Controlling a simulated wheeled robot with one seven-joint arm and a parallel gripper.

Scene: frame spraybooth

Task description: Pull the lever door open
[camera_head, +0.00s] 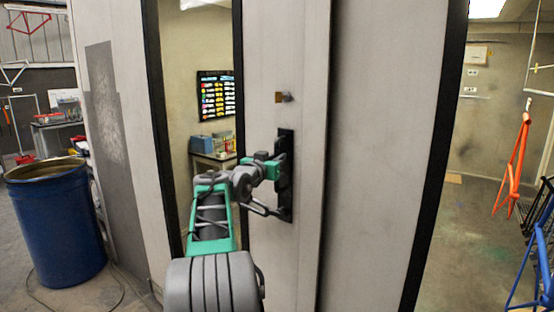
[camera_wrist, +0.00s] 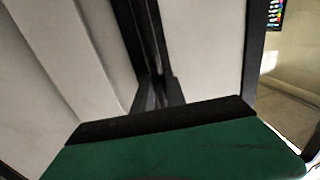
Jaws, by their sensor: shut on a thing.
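The light grey door (camera_head: 262,60) stands upright in front of me. A tall black handle plate (camera_head: 286,205) is fixed to it near its right side. My gripper (camera_head: 281,166) is at the plate, shut on the door's lever, which is mostly hidden by the gripper. The wrist view shows the green and black gripper body (camera_wrist: 170,150) close up, with the dark plate (camera_wrist: 150,40) and pale door surface beyond it. I cannot tell from these frames whether the door is ajar.
A blue drum (camera_head: 58,235) stands at the left with a cable on the floor by it. A tall black-framed opening shows a room with a bench and wall chart (camera_head: 216,95). Orange (camera_head: 513,160) and blue frames hang at the right, above bare floor.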

